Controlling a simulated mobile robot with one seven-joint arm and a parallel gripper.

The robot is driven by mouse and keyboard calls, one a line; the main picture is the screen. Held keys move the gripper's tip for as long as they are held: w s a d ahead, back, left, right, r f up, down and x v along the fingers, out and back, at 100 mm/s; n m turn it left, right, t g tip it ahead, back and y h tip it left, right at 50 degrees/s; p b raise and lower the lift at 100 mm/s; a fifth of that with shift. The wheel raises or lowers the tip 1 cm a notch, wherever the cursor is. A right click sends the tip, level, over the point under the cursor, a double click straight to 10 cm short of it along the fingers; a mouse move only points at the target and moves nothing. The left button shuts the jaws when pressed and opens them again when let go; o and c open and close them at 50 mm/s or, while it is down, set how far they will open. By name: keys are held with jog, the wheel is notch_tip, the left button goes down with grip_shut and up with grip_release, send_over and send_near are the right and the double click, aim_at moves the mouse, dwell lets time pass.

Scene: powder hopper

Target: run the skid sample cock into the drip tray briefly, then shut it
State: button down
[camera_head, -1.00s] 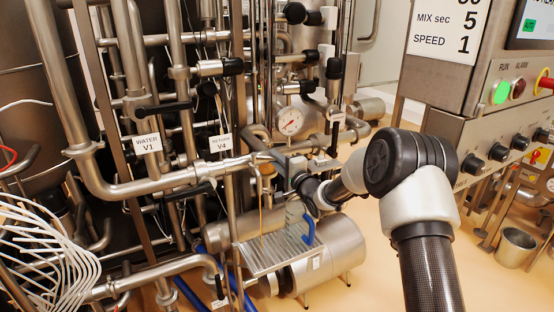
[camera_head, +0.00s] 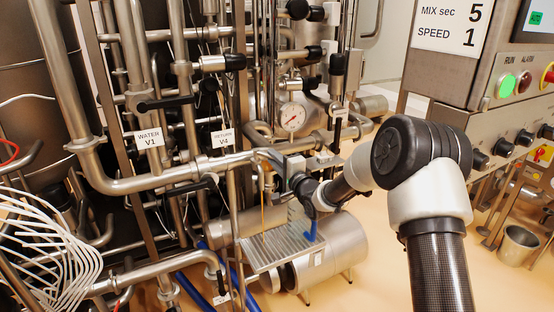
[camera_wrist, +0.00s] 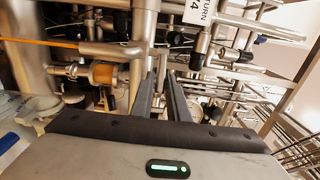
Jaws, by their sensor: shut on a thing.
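The sample cock (camera_head: 266,178) hangs from the pipework above the drip tray. It also shows in the wrist view as a brass and amber fitting (camera_wrist: 103,73). A thin orange stream (camera_head: 262,215) comes out below it, towards the tray; it runs leftward in the wrist view (camera_wrist: 35,42). The ribbed drip tray (camera_head: 272,254) lies below. My gripper (camera_head: 274,158) is at the cock, its dark fingers close together in the wrist view (camera_wrist: 163,80). It is shut on what seems to be the cock's handle, mostly hidden between the fingers.
A clear jug with a blue handle (camera_head: 310,231) stands on the tray, partly behind my arm. Pipes and valves labelled V1 (camera_head: 150,138) and V4 (camera_head: 224,138) crowd the left. A gauge (camera_head: 292,117) sits behind. A control panel (camera_head: 480,115) is at the right.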

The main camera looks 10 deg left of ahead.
aim_at(259, 155)
jog(key=shift+s+a, duration=0.5)
jog(key=shift+s+a+b, duration=0.3)
jog(key=shift+s+a, duration=0.3)
jog(key=shift+s, duration=0.05)
jog(key=shift+s+a+b, duration=0.35)
jog(key=shift+s+a, duration=0.15)
jog(key=shift+a, duration=0.25)
jog(key=c, duration=1.7)
grip_release()
jog(key=shift+c, duration=0.2)
jog(key=shift+o, duration=0.3)
jog(key=shift+w+d, duration=0.1)
